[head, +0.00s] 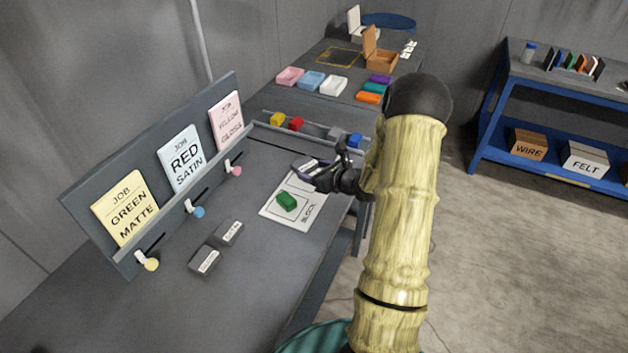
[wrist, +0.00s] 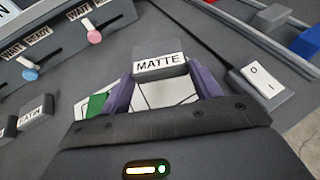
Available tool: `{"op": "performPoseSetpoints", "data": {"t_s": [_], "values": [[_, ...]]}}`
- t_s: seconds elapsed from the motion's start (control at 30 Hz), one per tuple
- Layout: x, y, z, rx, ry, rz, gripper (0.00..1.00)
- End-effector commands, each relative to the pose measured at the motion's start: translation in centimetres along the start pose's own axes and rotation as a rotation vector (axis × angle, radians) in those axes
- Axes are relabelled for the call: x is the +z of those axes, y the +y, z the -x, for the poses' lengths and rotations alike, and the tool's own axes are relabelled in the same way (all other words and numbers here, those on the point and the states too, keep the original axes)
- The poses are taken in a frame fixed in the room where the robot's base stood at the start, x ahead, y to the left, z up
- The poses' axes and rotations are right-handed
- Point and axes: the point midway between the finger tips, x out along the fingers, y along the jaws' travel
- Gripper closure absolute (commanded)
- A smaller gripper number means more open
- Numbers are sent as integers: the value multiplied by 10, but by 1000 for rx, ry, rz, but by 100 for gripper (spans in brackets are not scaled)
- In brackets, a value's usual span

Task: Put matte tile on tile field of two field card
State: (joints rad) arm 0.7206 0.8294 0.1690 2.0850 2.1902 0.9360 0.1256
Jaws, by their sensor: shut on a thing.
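My gripper (head: 318,178) is shut on the matte tile (wrist: 160,62), a grey block with a white MATTE label, held between purple fingers. In the head view the gripper is over the far end of the two field card (head: 308,213). The white card lies on the bench with a green block (head: 287,202) on it, beside the printed word BLOCK. In the wrist view the card (wrist: 165,92) shows below the tile, and the green block (wrist: 97,105) shows at its left. The gripper hides the card's far part, and I cannot tell the tile's height above it.
Two more labelled tiles (head: 205,262) (head: 228,232) lie left of the card; one reads SATIN in the wrist view (wrist: 37,110). A rack holds job cards (head: 125,208). Coloured blocks (head: 296,124) stand behind. A 0/I switch (wrist: 258,80) is right of the gripper.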

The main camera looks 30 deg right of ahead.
Motion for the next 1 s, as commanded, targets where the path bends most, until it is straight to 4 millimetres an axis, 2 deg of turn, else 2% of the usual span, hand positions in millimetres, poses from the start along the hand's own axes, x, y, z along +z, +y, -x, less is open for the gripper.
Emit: {"op": "performPoseSetpoints", "data": {"t_s": [0.27,0.63,1.0], "values": [[-1,0,-1,0,-1,0,60],[-37,1,-16,2,-1,-1,60],[-41,0,-17,0,-1,1,60]]}}
